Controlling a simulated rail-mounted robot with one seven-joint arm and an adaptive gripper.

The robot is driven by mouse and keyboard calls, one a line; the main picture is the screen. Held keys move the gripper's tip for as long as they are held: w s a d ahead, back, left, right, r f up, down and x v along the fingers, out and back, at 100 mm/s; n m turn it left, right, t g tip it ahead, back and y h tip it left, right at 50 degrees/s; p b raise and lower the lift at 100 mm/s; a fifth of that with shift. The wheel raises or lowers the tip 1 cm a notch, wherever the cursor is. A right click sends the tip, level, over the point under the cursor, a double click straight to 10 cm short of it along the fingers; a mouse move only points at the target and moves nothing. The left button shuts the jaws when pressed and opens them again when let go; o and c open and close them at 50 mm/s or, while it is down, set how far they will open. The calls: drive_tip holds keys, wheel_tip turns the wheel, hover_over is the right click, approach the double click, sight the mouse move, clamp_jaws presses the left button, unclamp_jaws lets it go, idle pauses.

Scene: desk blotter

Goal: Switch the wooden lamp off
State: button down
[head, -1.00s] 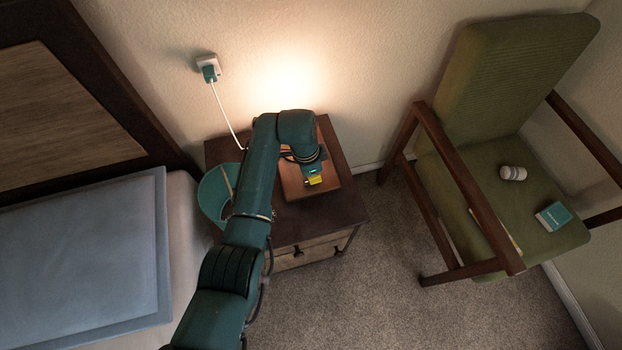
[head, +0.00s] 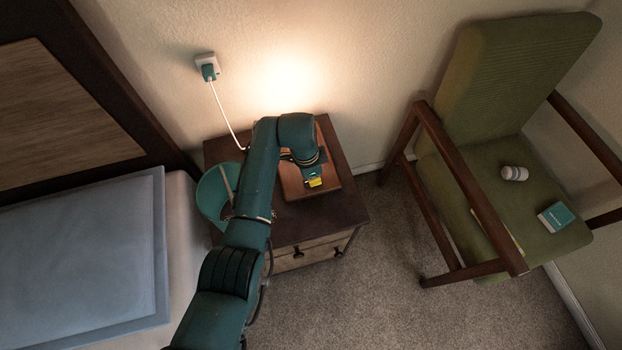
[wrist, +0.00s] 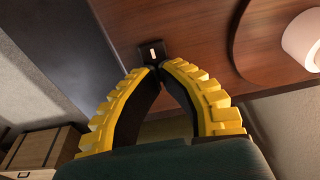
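A warm glow lights the wall above the nightstand in the head view, so a lamp is lit there. Most of the lamp is hidden behind my arm. A reddish-brown wooden surface (head: 331,178) shows beside my gripper (head: 315,183). In the wrist view a small black switch (wrist: 153,50) with a pale mark sits on brown wood (wrist: 200,25). My gripper (wrist: 157,69) has its yellow-ridged fingers together at the tips, just below the switch in the picture. Nothing shows between them. Whether the tips touch the switch I cannot tell.
The dark nightstand (head: 350,212) has drawers with dark knobs. A teal round object (head: 210,197) stands at its left. A plug (head: 208,70) with a white cord is in the wall. A bed is left; a green chair (head: 510,75) right. A pale cylinder (wrist: 302,42) shows in the wrist view.

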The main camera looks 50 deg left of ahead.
drive_tip(key=shift+f, duration=0.15)
wheel_tip(320, 180, up, 7)
drive_tip(key=p, duration=0.6)
drive_tip(key=shift+p, duration=0.4)
